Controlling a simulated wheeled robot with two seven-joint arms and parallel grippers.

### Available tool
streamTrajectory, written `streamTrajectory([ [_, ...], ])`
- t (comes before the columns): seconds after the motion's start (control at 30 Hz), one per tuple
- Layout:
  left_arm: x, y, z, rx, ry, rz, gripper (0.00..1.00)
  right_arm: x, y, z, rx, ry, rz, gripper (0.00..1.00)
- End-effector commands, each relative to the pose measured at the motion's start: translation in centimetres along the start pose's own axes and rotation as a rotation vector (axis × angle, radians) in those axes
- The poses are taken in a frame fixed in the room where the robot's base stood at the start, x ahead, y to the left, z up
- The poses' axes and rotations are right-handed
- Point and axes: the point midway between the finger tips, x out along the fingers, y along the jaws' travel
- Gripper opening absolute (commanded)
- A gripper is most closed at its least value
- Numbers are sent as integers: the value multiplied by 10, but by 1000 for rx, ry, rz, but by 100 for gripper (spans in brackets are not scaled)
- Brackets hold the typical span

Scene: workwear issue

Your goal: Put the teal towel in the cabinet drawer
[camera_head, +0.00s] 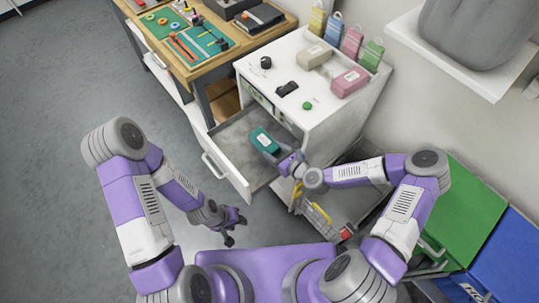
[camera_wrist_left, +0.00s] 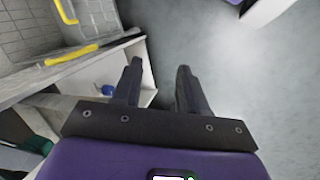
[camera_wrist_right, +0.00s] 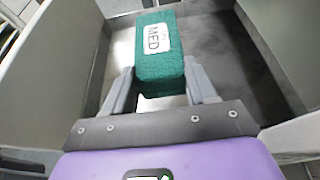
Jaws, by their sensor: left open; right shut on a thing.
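The teal towel (camera_head: 262,137), a folded block with a white label reading MED, is held over the open cabinet drawer (camera_head: 226,176). My right gripper (camera_head: 274,151) is shut on it; the right wrist view shows the towel (camera_wrist_right: 160,74) between both fingers. The grey drawer floor (camera_wrist_right: 243,60) lies below and beyond it, with the walls on either side. I cannot tell whether the towel touches the floor. The drawer belongs to the white cabinet (camera_head: 325,118). My left gripper (camera_head: 233,232) is open and empty, low in front of the drawer; its fingers are apart in the left wrist view (camera_wrist_left: 157,82).
The cabinet top holds a black item (camera_head: 287,88), a green round item (camera_head: 307,105) and several labelled folded bundles. A wooden workbench (camera_head: 180,50) stands to the left. A wire basket with a yellow handle (camera_head: 321,213) is beside my right arm. The floor at left is clear.

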Motion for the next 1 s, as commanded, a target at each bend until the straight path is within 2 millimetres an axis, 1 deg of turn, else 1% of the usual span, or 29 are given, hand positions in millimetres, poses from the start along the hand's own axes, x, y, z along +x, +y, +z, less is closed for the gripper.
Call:
streamTrajectory([
  [0.03,5,-2,0,0,0,0,43,6,0,-12,2,0,0,22],
  [0.1,8,-3,0,0,0,0,43,10,1,-22,1,0,1,22],
  [0.33,13,-5,-1,0,0,0,43,16,0,-39,1,-1,1,22],
  [0.53,21,-8,-1,0,0,0,43,27,0,-65,2,0,0,22],
  [0.6,22,-8,-1,0,0,0,43,28,0,-68,-1,-1,0,22],
  [0.8,21,-8,-1,0,0,0,43,28,0,-66,0,-1,0,22],
  [0.93,25,-9,-1,0,0,0,43,29,0,-70,1,-1,0,22],
  [0.97,24,-9,-1,0,0,0,43,29,0,-70,1,0,0,60],
  [1.0,24,-9,-1,0,0,0,43,29,0,-70,1,0,0,66],
])
